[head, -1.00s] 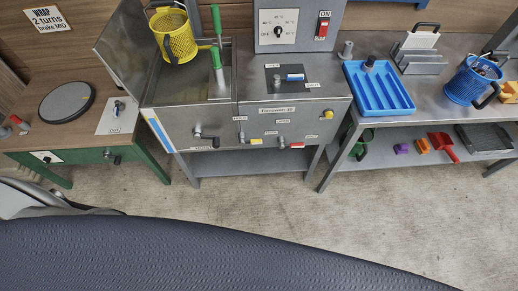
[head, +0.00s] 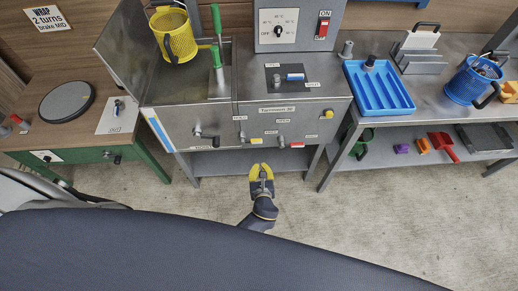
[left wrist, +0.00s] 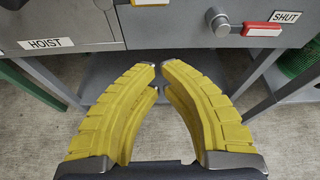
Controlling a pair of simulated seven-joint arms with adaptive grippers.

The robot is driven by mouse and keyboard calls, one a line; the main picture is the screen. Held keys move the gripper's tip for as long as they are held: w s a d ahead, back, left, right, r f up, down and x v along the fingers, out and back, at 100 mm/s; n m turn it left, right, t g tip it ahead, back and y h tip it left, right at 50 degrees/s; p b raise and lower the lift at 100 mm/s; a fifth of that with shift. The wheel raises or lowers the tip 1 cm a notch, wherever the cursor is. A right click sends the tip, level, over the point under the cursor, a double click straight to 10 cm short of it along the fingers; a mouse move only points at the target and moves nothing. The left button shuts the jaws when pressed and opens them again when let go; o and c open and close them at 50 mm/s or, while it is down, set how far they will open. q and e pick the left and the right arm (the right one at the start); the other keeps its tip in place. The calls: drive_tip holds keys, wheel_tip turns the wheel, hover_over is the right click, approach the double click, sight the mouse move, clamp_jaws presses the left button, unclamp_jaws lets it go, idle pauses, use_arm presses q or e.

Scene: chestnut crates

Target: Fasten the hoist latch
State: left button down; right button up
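A steel cabinet front (head: 220,131) in the head view carries small levers and a crank. A black-handled crank (head: 207,138) sits above a HOIST label, which also shows in the left wrist view (left wrist: 45,43). Right of it, a yellow-handled lever (head: 252,141) is probably the hoist latch; its label is too small to read surely. Its yellow handle shows at the top edge of the left wrist view (left wrist: 150,2). My left gripper (head: 261,167) is open and empty, below and in front of the cabinet front, apart from it. My right gripper is not in view.
A red-handled lever (left wrist: 262,29) beside a SHUT label is right of the yellow handle. A yellow basket (head: 178,38) is at the open vat. The floor in front is clear.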

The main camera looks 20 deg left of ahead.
sight(250, 141)
use_arm(q)
drive_tip(key=shift+a+m, duration=0.15)
drive_tip(key=shift+m, duration=0.25)
drive_tip(key=shift+w, duration=0.1)
drive_tip(key=x, duration=1)
drive_tip(key=shift+r, duration=2.05)
